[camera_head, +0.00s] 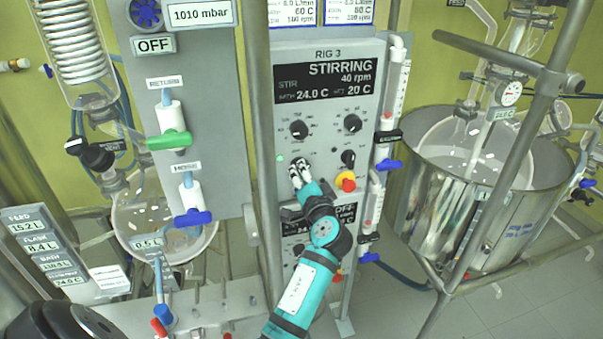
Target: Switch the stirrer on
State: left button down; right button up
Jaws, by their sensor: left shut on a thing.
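The RIG 3 control panel (327,160) stands in the middle of the head view. Its dark display (330,80) reads STIRRING, 40 rpm, with 24.0 C and 20 C below. Black knobs show at upper left (299,129), upper right (352,122) and lower right (348,157). A small green light (280,158) glows at the panel's left edge. My left gripper (299,170) is at the panel's lower left, shut on the lower-left knob, which its fingers almost wholly hide. My right gripper is not in view.
A red and yellow button (346,181) sits close right of my left gripper. A metal post (265,150) runs along the panel's left side. Valves with blue handles (390,165) stand to its right. A glass vessel in a steel bath (480,190) stands further right.

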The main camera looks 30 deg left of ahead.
pick_arm(q)
jog(key=shift+r, duration=0.1)
dwell(0.3)
jog(key=c, duration=1.5)
grip_release()
jog(key=shift+o, duration=1.2)
jog(key=shift+w, duration=0.1)
